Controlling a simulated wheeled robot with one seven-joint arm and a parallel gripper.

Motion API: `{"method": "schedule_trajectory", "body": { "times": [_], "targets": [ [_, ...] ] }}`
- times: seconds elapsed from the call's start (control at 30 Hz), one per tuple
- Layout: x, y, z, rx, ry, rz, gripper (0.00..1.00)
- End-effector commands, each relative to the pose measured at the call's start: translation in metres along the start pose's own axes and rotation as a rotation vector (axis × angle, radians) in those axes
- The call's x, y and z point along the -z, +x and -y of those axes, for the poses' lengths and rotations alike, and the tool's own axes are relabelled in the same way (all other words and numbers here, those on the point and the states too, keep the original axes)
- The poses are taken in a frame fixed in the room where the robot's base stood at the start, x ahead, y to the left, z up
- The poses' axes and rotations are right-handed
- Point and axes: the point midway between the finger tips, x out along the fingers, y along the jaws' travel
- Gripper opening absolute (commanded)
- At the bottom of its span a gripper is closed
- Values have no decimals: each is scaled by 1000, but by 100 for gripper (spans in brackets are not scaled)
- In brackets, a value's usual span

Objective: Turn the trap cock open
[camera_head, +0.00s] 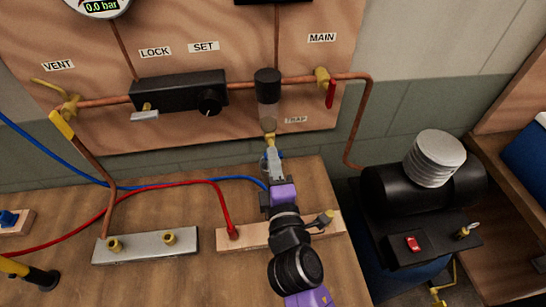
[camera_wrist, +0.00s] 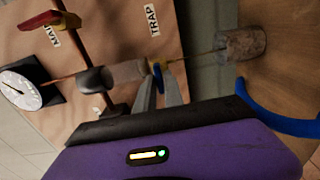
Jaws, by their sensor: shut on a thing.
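The trap hangs from the copper pipe, with a black cap (camera_head: 267,78) and a clear bowl (camera_head: 268,112) under it. The trap cock (camera_head: 269,138) is at the bowl's lower end, largely hidden by my gripper in the head view. In the wrist view the bowl (camera_wrist: 126,71) lies sideways, and the cock shows a yellow body and a blue handle (camera_wrist: 157,78). My gripper (camera_head: 272,158) reaches up to the cock from below. Its grey fingers (camera_wrist: 165,88) are shut on the blue handle. The handle's exact angle is hard to read.
The red MAIN lever (camera_head: 331,94) is right of the trap, and the black regulator box (camera_head: 180,91) is left. A blue hose (camera_head: 215,180) and a red hose (camera_head: 185,184) cross the bench near my arm.

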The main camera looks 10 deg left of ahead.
Motion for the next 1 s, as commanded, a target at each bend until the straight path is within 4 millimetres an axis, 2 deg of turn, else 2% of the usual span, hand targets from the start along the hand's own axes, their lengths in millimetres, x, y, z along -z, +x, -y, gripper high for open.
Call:
{"method": "schedule_trajectory", "body": {
  "times": [0.57, 0.6, 0.7, 1.0],
  "targets": [
    [1, 0, 2, 2, -34, -2, 0],
    [1, 0, 2, 2, -34, -2, 14],
    [1, 0, 2, 2, -34, -2, 31],
    [0, -1, 1, 1, -33, -1, 31]
  ]
}}
